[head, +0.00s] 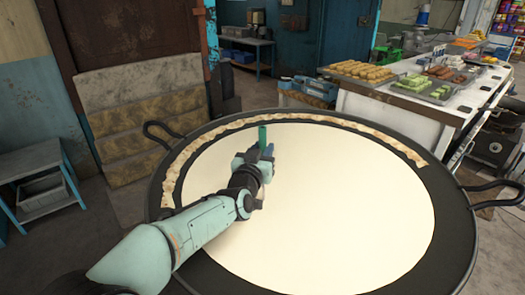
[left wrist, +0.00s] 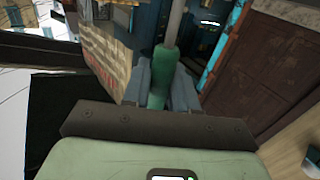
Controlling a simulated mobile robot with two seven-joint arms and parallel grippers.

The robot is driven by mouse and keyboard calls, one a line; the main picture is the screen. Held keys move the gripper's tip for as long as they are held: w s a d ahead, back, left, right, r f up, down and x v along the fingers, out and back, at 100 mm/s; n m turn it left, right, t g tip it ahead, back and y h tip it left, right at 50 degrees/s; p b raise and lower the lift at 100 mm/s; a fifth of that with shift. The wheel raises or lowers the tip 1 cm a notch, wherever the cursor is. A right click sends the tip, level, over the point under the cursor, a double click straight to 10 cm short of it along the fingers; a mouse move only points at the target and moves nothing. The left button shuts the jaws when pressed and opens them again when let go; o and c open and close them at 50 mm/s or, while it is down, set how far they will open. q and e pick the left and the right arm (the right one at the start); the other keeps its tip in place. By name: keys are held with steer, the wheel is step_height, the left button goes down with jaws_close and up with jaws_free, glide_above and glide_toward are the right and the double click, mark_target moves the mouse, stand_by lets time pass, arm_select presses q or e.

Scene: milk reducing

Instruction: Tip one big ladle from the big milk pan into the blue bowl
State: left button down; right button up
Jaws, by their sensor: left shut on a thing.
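The big milk pan (head: 452,235) is a wide black pan with side handles, filled with pale milk (head: 340,200). My left gripper (head: 260,160) is over the left part of the milk. It is shut on the green handle (head: 263,136) of a tool, which I take to be the big ladle. In the left wrist view the green handle (left wrist: 160,75) sits between the fingers, with a grey metal shaft (left wrist: 177,22) beyond it. The ladle's cup is not visible. I cannot make out the blue bowl for certain. My right gripper is not in view.
A crust of skin (head: 330,121) lines the pan's far inner edge. Behind the pan, a white counter (head: 375,105) carries trays of food (head: 362,70). Blue containers (head: 315,86) stand at its left end. A small blue table (head: 45,158) is at the left.

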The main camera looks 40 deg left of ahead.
mark_target(262, 133)
arm_select(q)
steer(key=shift+r, duration=0.1)
